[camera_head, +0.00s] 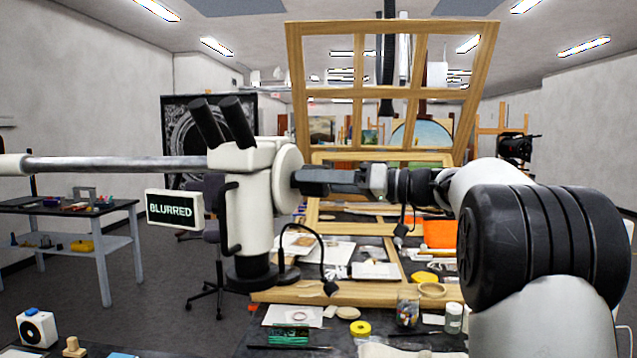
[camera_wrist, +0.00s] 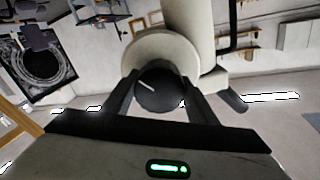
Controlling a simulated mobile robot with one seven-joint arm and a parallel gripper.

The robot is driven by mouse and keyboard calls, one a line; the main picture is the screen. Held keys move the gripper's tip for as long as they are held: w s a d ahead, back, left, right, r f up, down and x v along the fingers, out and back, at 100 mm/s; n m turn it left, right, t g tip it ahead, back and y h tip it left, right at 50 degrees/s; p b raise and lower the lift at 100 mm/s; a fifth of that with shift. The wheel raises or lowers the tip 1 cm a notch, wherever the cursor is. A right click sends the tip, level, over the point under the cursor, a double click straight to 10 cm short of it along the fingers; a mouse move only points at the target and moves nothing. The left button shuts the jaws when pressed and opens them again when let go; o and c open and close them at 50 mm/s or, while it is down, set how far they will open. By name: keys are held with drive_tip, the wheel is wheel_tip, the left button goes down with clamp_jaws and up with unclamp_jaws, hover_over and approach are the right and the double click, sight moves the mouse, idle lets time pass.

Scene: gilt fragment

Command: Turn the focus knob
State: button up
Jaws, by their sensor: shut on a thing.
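A white stereo microscope (camera_head: 256,205) with black eyepieces hangs on a horizontal metal boom over the worktable. A small screen (camera_head: 174,208) at its left side reads "BLURRED". My gripper (camera_head: 300,180) reaches in from the right to the side of the microscope. In the wrist view, the black round focus knob (camera_wrist: 160,92) with a white mark line sits on a white disc-shaped housing. The two dark fingers of my gripper (camera_wrist: 158,97) stand on either side of the knob, shut on it. In the head view the knob is mostly hidden by the fingers.
Below are a black gooseneck lamp (camera_head: 325,270), a glass jar (camera_head: 407,308), a yellow roll (camera_head: 360,329) and papers.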

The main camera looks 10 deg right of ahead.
drive_tip(key=shift+m+p, duration=0.4)
drive_tip(key=shift+m, duration=2)
drive_tip(key=o, duration=1.1)
drive_tip(key=shift+c, duration=0.2)
drive_tip(key=v, duration=1.7)
drive_tip(key=shift+s+d+r, duration=0.15)
